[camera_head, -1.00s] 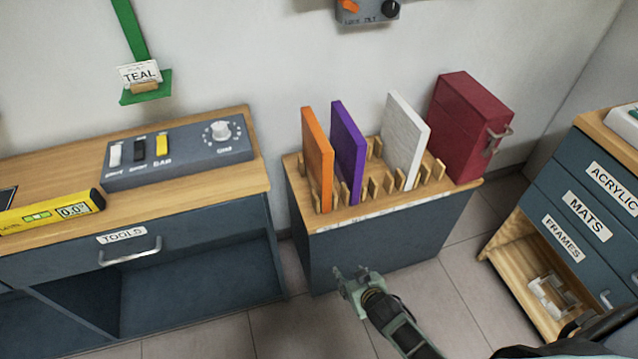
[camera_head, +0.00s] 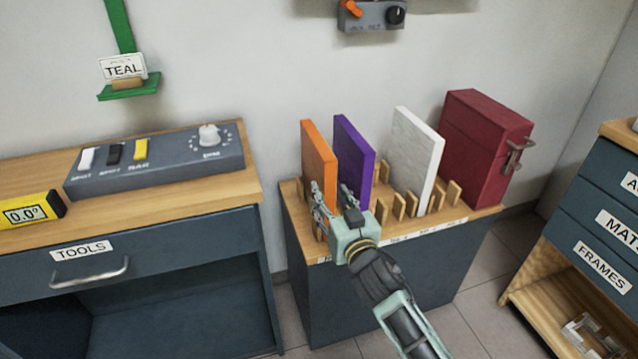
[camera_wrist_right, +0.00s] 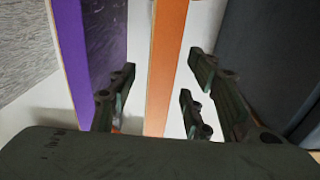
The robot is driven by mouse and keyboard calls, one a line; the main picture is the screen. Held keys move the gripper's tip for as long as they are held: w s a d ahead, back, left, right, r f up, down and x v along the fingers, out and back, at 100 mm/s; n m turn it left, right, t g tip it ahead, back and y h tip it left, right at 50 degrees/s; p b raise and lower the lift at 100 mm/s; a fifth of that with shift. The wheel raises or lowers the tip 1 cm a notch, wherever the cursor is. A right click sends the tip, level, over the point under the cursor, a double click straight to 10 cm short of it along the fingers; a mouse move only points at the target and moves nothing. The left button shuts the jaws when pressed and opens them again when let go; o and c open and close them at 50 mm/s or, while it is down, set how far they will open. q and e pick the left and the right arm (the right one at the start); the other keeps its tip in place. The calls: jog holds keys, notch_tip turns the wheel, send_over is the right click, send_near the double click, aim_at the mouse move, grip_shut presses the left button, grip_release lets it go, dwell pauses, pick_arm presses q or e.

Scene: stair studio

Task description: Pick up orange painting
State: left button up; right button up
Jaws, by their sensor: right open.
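The orange painting (camera_head: 318,158) stands upright in the wooden slotted rack on the narrow cabinet, left of the purple painting (camera_head: 354,150). My right gripper (camera_head: 332,198) is open in front of the orange painting, its fingers spread with one toward each side of the panel's near edge. In the right wrist view the orange painting (camera_wrist_right: 165,65) shows edge-on between the open fingers (camera_wrist_right: 150,100), with the purple painting (camera_wrist_right: 90,50) beside it. I cannot tell whether any finger touches the panel. The lower part of the orange painting is partly hidden by the gripper. My left gripper is not in view.
A white panel (camera_head: 416,150) and a red box (camera_head: 486,150) stand farther right on the same cabinet. A workbench (camera_head: 225,193) with a grey switch box (camera_head: 160,163) is at left. A drawer cabinet (camera_head: 590,225) is at right.

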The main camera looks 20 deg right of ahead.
aim_at(317, 180)
jog(key=w, duration=0.3)
jog(key=shift+w+a+f, duration=0.1)
jog(key=shift+w, duration=0.25)
grip_shut()
